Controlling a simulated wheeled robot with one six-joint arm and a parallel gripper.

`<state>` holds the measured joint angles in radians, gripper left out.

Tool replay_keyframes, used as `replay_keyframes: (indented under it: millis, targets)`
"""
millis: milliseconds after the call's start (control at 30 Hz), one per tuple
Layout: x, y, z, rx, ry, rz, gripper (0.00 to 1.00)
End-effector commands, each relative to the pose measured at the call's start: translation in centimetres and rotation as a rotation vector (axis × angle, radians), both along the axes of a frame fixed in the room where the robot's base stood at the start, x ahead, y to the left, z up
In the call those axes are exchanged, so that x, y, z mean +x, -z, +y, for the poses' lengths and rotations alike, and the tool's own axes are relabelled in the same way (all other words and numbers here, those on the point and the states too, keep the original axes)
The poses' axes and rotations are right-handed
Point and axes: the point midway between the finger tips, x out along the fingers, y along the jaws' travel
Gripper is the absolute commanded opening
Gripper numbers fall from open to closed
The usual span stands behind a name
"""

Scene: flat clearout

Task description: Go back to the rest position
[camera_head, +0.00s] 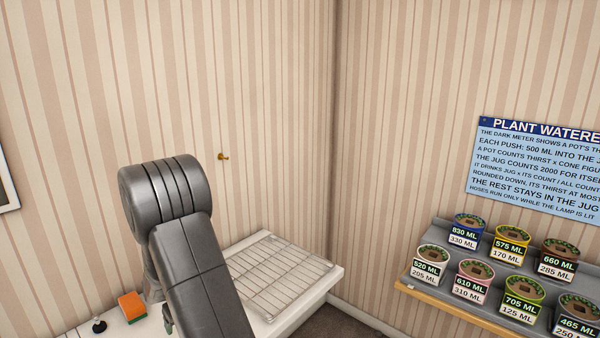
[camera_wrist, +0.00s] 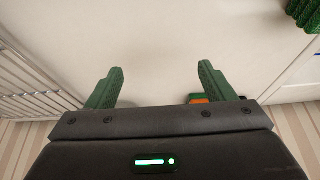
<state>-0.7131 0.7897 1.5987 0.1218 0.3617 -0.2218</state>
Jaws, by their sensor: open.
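My gripper (camera_wrist: 158,82) shows in the wrist view with its two green fingers apart and nothing between them. It is above a white surface (camera_wrist: 160,40). In the head view my grey arm rises in front of the white counter (camera_head: 337,275), and the gripper itself is mostly hidden behind the arm.
A wire rack (camera_head: 280,270) lies on the counter. An orange and green sponge (camera_head: 132,306) and a small black knob-like thing (camera_head: 99,325) are left of my arm. A shelf (camera_head: 440,290) with several labelled pots stands at right under a blue sign (camera_head: 535,165). A brass hook (camera_head: 223,156) is on the wall.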

Motion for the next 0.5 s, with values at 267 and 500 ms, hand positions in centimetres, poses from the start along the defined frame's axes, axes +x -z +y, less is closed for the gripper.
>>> replay_keyframes:
  millis: [267,500]
  targets:
    - [0.04,1.19,-0.04,0.001,0.001,0.000,0.76]
    - [0.05,1.15,-0.06,0.000,0.001,0.000,0.76]
